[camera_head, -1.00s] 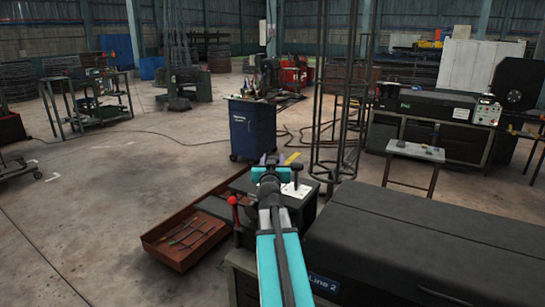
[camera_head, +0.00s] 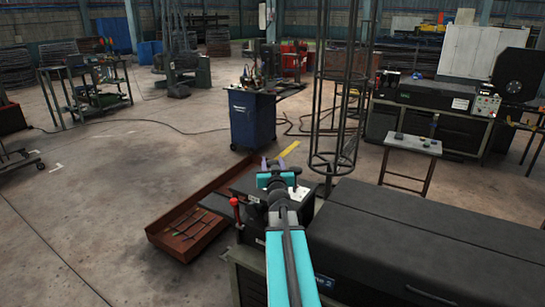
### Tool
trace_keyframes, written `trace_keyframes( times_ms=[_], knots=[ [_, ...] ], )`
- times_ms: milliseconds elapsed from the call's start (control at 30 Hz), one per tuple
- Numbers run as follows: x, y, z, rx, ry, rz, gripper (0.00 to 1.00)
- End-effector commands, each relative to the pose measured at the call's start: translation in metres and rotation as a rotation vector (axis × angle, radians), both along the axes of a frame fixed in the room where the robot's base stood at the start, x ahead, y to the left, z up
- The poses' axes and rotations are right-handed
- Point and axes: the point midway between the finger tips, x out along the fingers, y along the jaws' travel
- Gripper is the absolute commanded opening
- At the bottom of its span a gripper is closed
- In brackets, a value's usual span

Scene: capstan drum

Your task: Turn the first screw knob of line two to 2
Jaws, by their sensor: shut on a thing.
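The line two machine (camera_head: 420,240) is a long dark cabinet at the lower right; my arm partly covers its blue label, leaving a "2" showing. At its left end is a black control box with a white panel (camera_head: 301,192) and a small dark control (camera_head: 297,171) standing up from it. My gripper (camera_head: 275,163), with teal body and greyish fingers, is over the far left part of this box. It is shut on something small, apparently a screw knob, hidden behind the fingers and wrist. The knob's pointer and scale cannot be read.
A red-knobbed lever (camera_head: 235,203) stands at the box's left side. A rusty tray (camera_head: 172,246) with rods lies on the floor at left. A blue tool cart (camera_head: 253,121), a tall wire cage (camera_head: 332,165) and a small table (camera_head: 410,143) stand beyond.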

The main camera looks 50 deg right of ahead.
Motion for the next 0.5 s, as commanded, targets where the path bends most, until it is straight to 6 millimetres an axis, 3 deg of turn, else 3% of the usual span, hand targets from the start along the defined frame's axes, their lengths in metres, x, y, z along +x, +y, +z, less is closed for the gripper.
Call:
trace_keyframes(
  times_ms=[500],
  knots=[
    [-0.0022, 0.0014, 0.0029, -0.001, -0.009, 0.039, 0.18]
  ],
)
